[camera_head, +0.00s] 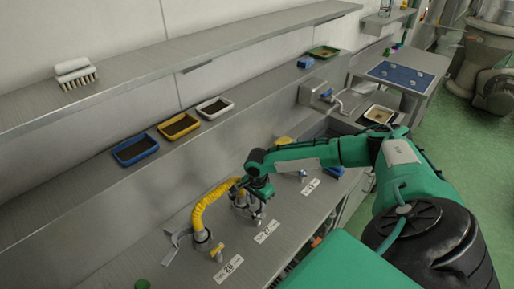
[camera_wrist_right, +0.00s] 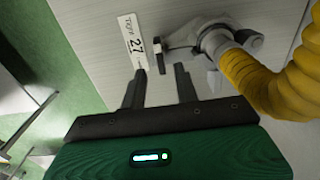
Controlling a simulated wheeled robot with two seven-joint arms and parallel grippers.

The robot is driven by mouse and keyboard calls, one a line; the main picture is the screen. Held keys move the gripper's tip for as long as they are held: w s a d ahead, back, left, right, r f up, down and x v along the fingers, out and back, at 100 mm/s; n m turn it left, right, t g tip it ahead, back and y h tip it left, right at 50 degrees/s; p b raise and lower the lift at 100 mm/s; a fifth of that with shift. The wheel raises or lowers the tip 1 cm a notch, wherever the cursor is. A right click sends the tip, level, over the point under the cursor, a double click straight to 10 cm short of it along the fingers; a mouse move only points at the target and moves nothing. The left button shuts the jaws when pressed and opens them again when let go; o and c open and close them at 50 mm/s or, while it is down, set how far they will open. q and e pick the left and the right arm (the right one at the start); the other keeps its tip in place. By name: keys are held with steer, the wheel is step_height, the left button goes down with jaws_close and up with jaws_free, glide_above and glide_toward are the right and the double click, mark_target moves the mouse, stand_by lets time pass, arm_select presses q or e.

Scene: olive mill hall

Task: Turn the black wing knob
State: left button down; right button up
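In the right wrist view, a small black wing knob (camera_wrist_right: 158,46) stands edge-on at the end of a grey metal tap (camera_wrist_right: 192,38), beside a white label reading 27 (camera_wrist_right: 132,42). My right gripper (camera_wrist_right: 159,84) is open, its two dark fingers apart and empty. The knob lies just beyond the fingertips, roughly in line with the gap, and appears apart from them. In the head view my right gripper (camera_head: 252,198) is over the counter by the yellow hose, and it largely hides the knob. My left gripper is not in view.
A ribbed yellow hose (camera_head: 208,203) arches close beside the gripper; it also fills the right of the wrist view (camera_wrist_right: 275,82). A yellow-handled tap (camera_head: 217,251) and a blue-handled tap (camera_head: 303,174) flank it. Blue, yellow and white trays line the ledge (camera_head: 85,178) behind.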

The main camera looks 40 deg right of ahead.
mark_target(258, 211)
steer(key=shift+f+p, duration=0.55)
steer(key=shift+f, duration=1.95)
jaws_close()
